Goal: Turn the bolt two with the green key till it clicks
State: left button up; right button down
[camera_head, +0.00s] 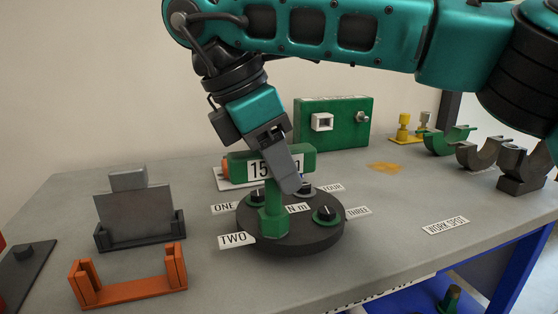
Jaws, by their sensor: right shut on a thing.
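The green key (271,212) stands roughly upright on the dark round flange (292,247), with a label starting "15" on its green head. Its wide lower end sits at the bolt position beside the label TWO (236,241). That bolt is hidden under the key, so I cannot tell how fully the key is seated. My right gripper (286,170) comes down from above and is shut on the green key near its head. My left gripper is not in view.
Bolts near labels ONE, THREE (327,214) and FOUR (305,189) share the flange. An orange holder (130,290) and a grey plate in a dark stand (135,215) are left. A green box (340,125) is behind. Curved clamps (482,152) are right. The table around WORK SPOT (446,226) is clear.

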jog(key=shift+s+f, duration=0.1)
jog(key=shift+f, duration=0.05)
jog(key=shift+m+g+p, duration=0.3)
jog(key=shift+m+p, duration=0.05)
jog(key=shift+m, duration=0.25)
jog(key=shift+s+m+g, duration=0.1)
jog(key=shift+m+g, duration=0.3)
jog(key=shift+m, duration=0.4)
jog(key=shift+p, duration=0.3)
jog(key=shift+m, duration=0.5)
jog(key=shift+n, duration=0.7)
jog(key=shift+r+p, duration=1.5)
jog(key=shift+r, duration=0.65)
